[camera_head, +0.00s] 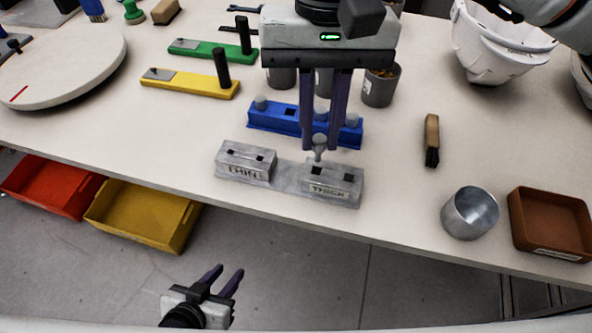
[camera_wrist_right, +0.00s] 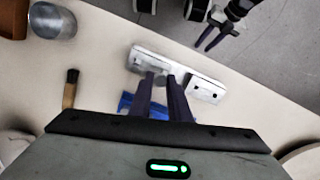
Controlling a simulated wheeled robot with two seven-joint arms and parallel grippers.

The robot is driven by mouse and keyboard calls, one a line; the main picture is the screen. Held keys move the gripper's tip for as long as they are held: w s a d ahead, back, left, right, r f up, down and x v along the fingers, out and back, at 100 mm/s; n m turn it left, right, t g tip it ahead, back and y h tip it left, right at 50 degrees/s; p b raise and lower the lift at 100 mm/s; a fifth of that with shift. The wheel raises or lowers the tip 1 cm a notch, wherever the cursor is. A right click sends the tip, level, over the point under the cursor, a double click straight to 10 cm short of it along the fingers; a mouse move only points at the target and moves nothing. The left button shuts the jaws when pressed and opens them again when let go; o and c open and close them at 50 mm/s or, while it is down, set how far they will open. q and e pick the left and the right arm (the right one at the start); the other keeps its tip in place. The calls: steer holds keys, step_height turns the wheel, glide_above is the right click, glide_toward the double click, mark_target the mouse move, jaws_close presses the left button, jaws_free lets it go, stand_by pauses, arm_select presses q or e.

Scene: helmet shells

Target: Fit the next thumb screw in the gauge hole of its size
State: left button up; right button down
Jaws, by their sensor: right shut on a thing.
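My right gripper (camera_head: 319,143) is shut on a grey thumb screw (camera_head: 319,153), which hangs between its fingertips just above or at the back edge of the THICK block (camera_head: 333,194). I cannot tell whether the screw touches the block. The grey gauge (camera_head: 286,178) has a THIN block (camera_head: 245,160) at left and the THICK block at right, each with dark holes on top. A blue rack (camera_head: 270,121) with grey screw heads stands behind. My left gripper (camera_head: 227,275) is open and empty, off the table's front edge.
Grey cups (camera_head: 381,86) stand behind the blue rack. A brush (camera_head: 432,139), a metal cup (camera_head: 470,213) and a brown tray (camera_head: 550,223) are at right. Yellow (camera_head: 190,86) and green (camera_head: 208,52) racks lie at left. Red (camera_head: 52,186) and yellow bins (camera_head: 144,216) sit below the edge.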

mark_target(317, 160)
steer(key=shift+f, duration=0.2)
stand_by(0.6)
steer(key=shift+f+b, duration=0.5)
steer(key=shift+b, duration=0.15)
steer(key=shift+f+b, duration=0.5)
stand_by(0.6)
steer(key=shift+f+b, duration=1.6)
steer(key=shift+f, duration=0.15)
stand_by(0.7)
steer(key=c, duration=1.6)
jaws_free()
